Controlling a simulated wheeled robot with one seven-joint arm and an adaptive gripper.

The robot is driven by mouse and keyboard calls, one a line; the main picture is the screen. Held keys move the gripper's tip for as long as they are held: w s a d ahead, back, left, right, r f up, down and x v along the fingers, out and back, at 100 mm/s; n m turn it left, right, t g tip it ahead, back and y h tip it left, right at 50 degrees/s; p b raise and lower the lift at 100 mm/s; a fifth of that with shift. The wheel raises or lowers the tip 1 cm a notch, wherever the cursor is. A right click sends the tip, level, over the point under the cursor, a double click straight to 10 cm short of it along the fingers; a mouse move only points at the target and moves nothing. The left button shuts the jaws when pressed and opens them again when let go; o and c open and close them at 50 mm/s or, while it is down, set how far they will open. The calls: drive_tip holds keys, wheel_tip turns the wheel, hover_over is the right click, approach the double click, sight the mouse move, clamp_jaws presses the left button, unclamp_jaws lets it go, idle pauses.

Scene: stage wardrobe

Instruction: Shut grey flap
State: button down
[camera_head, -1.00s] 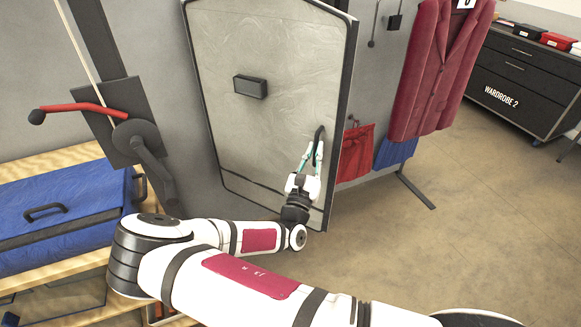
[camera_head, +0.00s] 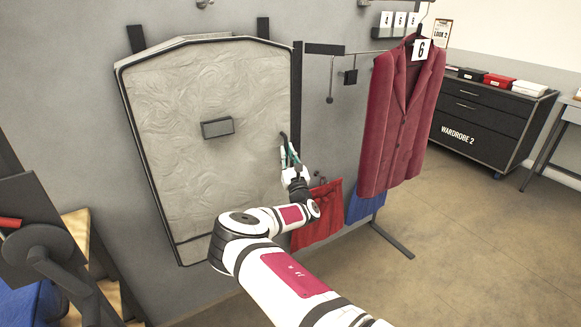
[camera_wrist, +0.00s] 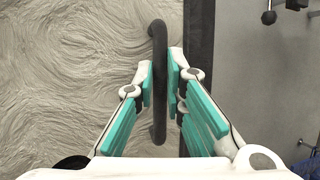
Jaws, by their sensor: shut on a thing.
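The grey flap (camera_head: 207,110) is a large, textured panel with a dark edge, set on the grey wall in the head view. It stands nearly flat to the wall, though I cannot tell whether it is fully closed. It also fills the left of the wrist view (camera_wrist: 70,70). A dark curved handle (camera_wrist: 159,60) is at its right edge. My gripper (camera_head: 289,158) is at this handle. In the wrist view the teal fingers of my gripper (camera_wrist: 162,85) are on either side of the handle bar, shut on it.
A dark block (camera_head: 217,128) sits on the flap's middle. Right of it hang a red cloth bag (camera_head: 318,215) and a maroon jacket (camera_head: 402,120) on a rail. A dark drawer cabinet (camera_head: 480,120) stands at the back right. Open floor (camera_head: 460,240) lies at right.

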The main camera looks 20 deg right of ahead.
drive_tip(key=shift+n+y, duration=0.3)
drive_tip(key=shift+y, duration=0.5)
drive_tip(key=shift+w+d+r+b, duration=0.1)
drive_tip(key=shift+w+d+b, duration=0.15)
drive_tip(key=shift+w, duration=0.45)
drive_tip(key=shift+w+d+r+b, duration=0.15)
drive_tip(key=shift+w+d, duration=0.15)
drive_tip(key=shift+w, duration=0.45)
drive_tip(key=shift+w+d+f+b, duration=0.1)
drive_tip(key=shift+w+d+b, duration=0.15)
drive_tip(key=shift+w, duration=0.45)
drive_tip(key=c, duration=1.6)
unclamp_jaws()
drive_tip(key=shift+w+d, duration=0.1)
drive_tip(key=shift+d, duration=0.05)
drive_tip(key=shift+c, duration=0.2)
drive_tip(key=shift+a, duration=0.45)
drive_tip(key=shift+f, duration=0.2)
drive_tip(key=v, duration=1.2)
drive_tip(key=shift+d+r, duration=0.15)
